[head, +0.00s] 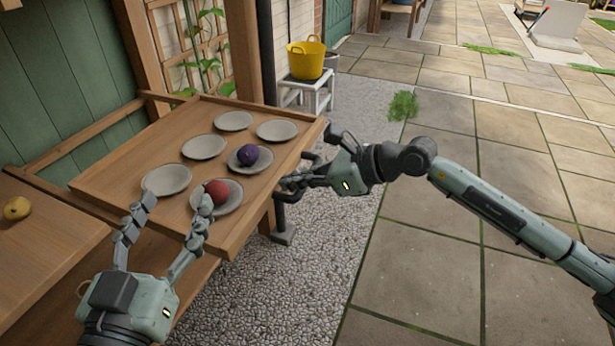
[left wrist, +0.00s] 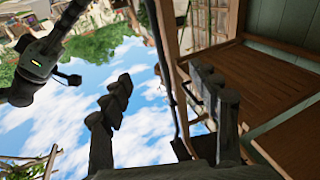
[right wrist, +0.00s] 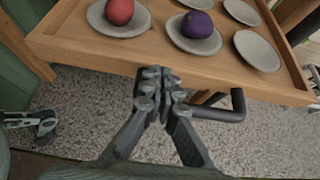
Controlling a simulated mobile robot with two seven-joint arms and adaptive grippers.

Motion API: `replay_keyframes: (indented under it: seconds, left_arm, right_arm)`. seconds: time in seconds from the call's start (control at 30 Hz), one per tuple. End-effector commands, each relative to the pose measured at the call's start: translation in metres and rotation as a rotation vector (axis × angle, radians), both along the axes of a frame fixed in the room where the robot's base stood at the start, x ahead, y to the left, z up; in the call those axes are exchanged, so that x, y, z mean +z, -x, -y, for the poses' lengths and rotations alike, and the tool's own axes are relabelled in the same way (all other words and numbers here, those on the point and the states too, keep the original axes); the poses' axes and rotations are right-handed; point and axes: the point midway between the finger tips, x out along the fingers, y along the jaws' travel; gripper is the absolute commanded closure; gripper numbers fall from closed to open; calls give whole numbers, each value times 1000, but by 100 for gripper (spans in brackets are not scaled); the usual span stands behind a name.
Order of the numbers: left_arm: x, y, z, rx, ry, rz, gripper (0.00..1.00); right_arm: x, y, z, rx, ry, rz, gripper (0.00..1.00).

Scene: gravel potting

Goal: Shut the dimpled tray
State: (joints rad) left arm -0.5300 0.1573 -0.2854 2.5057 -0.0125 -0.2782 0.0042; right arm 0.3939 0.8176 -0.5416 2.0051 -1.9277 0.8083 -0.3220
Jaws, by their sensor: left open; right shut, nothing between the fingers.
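The dimpled tray (head: 110,186) is a wooden board with several round grey hollows, standing out from the bench over the gravel. A red ball (head: 217,190) and a purple ball (head: 248,154) sit in two hollows along its right side; both also show in the right wrist view. My right gripper (head: 287,184) is shut and empty at the tray's right edge, beside a dark bar (right wrist: 238,104) under that edge. Whether it touches either is unclear. My left gripper (head: 177,205) is open and empty by the near edge, overlapping the tray in the head view.
A wooden bench top (head: 45,250) with a yellow fruit (head: 17,208) is at the left. A yellow tub (head: 306,60) stands on a white stool (head: 306,91) behind the tray. Gravel (head: 265,290) and open paving (head: 430,260) lie to the right.

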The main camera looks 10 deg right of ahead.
Motion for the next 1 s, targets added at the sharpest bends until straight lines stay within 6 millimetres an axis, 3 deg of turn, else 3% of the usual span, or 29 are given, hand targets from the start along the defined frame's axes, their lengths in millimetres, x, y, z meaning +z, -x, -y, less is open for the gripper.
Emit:
replay_keyframes:
  seconds: [0.57,0.77,1.0]
  left_arm:
    - [0,0,0,0,-1,-3,39]
    - [-5,-1,-1,3,-13,-28,39]
    - [-10,-2,-4,9,-22,-43,39]
  right_arm:
    - [0,-6,-9,1,-2,1,100]
    - [1,-24,-35,3,-5,2,100]
    - [0,-60,-86,3,-4,0,100]
